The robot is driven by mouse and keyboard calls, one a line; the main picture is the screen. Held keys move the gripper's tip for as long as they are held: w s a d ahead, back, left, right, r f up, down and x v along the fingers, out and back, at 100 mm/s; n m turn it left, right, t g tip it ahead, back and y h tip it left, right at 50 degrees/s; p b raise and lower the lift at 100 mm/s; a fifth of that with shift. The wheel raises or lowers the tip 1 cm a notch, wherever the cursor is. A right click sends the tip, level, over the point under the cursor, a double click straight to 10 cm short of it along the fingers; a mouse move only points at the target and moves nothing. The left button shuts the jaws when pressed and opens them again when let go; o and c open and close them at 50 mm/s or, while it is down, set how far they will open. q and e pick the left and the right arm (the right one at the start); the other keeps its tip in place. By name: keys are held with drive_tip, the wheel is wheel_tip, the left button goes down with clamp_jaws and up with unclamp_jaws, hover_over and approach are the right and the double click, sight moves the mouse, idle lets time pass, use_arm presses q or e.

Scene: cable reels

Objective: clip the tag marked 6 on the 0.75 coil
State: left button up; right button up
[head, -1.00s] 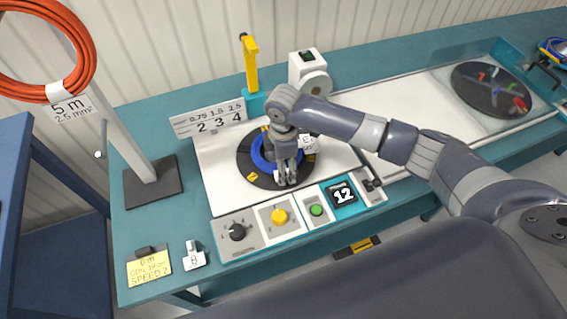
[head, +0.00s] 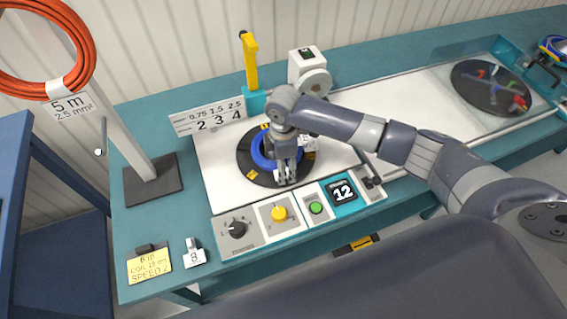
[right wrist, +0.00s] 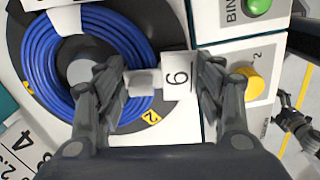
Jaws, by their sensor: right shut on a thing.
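A blue cable coil (head: 259,158) lies on the dark round turntable (head: 245,172); it also shows in the right wrist view (right wrist: 135,42). My right gripper (head: 287,180) is at the coil's front edge, pointing down. In the right wrist view my right gripper (right wrist: 160,84) is shut on a white tag (right wrist: 179,80) with a single digit, a 6 seen turned. The tag's clip end (right wrist: 142,82) overlaps the coil's outer strands; I cannot tell whether it grips them. My left gripper (right wrist: 295,130) shows partly at the wrist view's right edge, its opening unclear.
A white label (head: 308,143) is at the coil's right side. A tag marked 8 (head: 195,254) stands by a yellow note (head: 150,264). The control panel (head: 262,240) has knobs, a green button and a display reading 12. An orange coil (head: 85,50) hangs on a post at left.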

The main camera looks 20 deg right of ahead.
drive_tip(key=shift+s+f, duration=0.15)
drive_tip(key=shift+f, duration=0.1)
drive_tip(key=o, duration=0.8)
drive_tip(key=shift+o, duration=1.3)
drive_tip(key=o, duration=0.3)
drive_tip(key=shift+o, duration=0.2)
drive_tip(key=shift+w, duration=0.2)
drive_tip(key=shift+r, duration=0.1)
